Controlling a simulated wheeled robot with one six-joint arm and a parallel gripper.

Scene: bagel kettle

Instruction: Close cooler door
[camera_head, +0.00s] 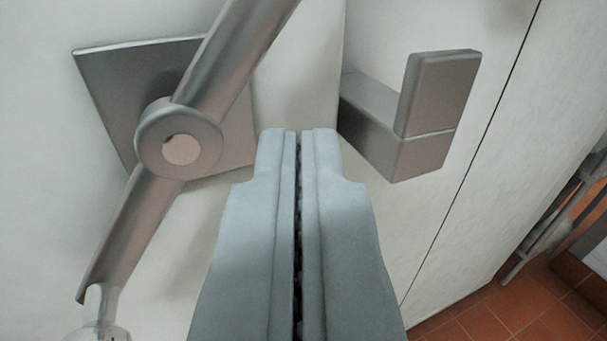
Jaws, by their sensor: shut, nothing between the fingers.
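The white cooler door (180,285) fills the left of the view, with a grey metal lever handle (205,90) on a square plate. The lever runs slantwise across a round hub. To the right, a metal latch catch (400,135) sticks out from a white cooler wall (440,215). A vertical edge shows between the door and the wall; I cannot tell if the door is fully closed against it. My gripper (298,133) is shut and empty. Its fingertips appear between the lever hub and the catch; whether they touch the door is unclear.
Red-brown floor tiles (500,315) show at the lower right. A metal rack or frame (565,215) stands there past a further white panel (530,150), with a dark seam beside it. The lever and catch stick out close to my fingers.

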